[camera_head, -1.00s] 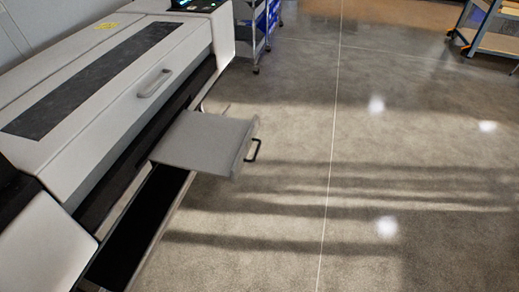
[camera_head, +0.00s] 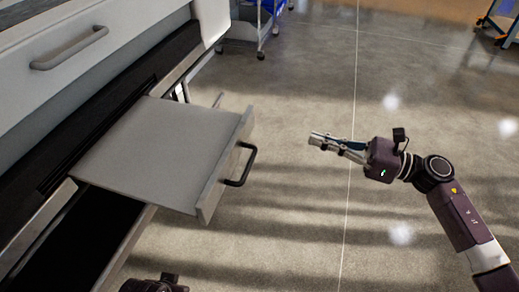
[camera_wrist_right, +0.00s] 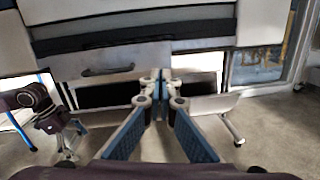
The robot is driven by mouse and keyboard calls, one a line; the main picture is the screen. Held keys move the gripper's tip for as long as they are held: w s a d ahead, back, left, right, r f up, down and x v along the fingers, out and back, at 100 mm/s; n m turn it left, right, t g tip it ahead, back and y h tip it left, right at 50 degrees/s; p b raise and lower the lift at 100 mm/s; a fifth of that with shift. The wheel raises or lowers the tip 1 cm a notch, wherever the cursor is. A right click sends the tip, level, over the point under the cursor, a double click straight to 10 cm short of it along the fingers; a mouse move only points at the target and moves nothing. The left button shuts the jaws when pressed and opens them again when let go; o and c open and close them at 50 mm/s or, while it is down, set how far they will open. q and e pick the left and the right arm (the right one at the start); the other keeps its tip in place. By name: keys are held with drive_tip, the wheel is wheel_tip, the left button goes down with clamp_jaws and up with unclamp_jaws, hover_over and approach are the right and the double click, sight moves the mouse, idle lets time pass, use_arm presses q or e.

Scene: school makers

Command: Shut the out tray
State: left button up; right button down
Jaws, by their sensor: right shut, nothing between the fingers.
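The out tray (camera_head: 165,150) is a flat grey tray sticking out from the front of the large printer (camera_head: 90,60). Its front panel carries a black loop handle (camera_head: 242,165). In the right wrist view the tray's front (camera_wrist_right: 145,57) and dark handle (camera_wrist_right: 108,71) show ahead, left of the fingers. My right gripper (camera_head: 316,139) is shut and empty, to the right of the handle and apart from it, pointing left toward the printer; its fingertips also show in the wrist view (camera_wrist_right: 160,82). Part of my left arm shows at the bottom of the head view; its fingers cannot be made out.
A grey lid handle (camera_head: 68,48) is on the printer's upper front. A dark open bin (camera_head: 85,235) lies below the tray. A wheeled blue and grey cart (camera_head: 262,20) stands behind the printer's far end. The floor right of the tray is clear.

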drive_tip(key=s+a+n+g, duration=0.1)
drive_tip(key=s+n+g, duration=0.1)
drive_tip(key=n, duration=0.1)
approach(248, 131)
drive_tip(key=x, duration=0.4)
drive_tip(key=p+x, duration=0.1)
drive_tip(key=x, duration=0.1)
drive_tip(key=shift+s+r, duration=0.2)
drive_tip(key=shift+r, duration=0.1)
use_arm(q)
drive_tip(key=shift+f, duration=1.7)
use_arm(e)
drive_tip(key=shift+w+a, duration=0.2)
drive_tip(key=shift+a, duration=0.35)
drive_tip(key=shift+f, duration=0.1)
